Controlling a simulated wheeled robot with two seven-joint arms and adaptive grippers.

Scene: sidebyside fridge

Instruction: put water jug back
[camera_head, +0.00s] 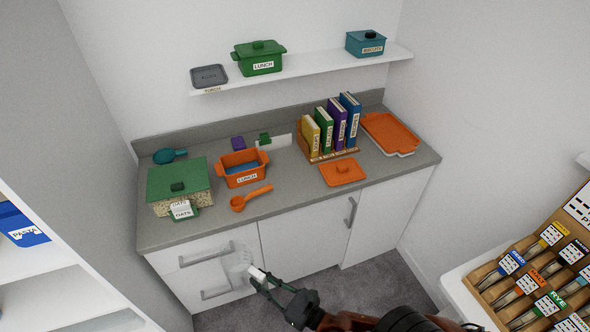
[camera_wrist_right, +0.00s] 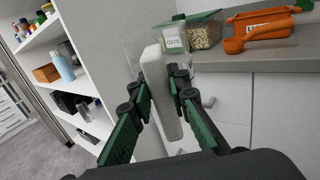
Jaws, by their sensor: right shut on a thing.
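My right gripper (camera_head: 268,283) is shut on the white part of the water jug (camera_head: 240,258), which looks clear and faint in front of the white drawers. In the right wrist view, the jug's long white part (camera_wrist_right: 160,95) stands nearly upright between the green and black fingers of the right gripper (camera_wrist_right: 162,92). The clear body shows only faintly there, so its outline and any water are hard to make out. The jug is held in front of the counter, below its top. My left gripper is not in view.
The grey counter (camera_head: 290,200) holds an oats box (camera_head: 168,203), an orange lunch pot (camera_head: 243,177), an orange scoop (camera_head: 250,198) and several books. White shelves (camera_wrist_right: 55,85) with bottles and boxes stand at the left. A spice rack (camera_head: 530,275) is at the right.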

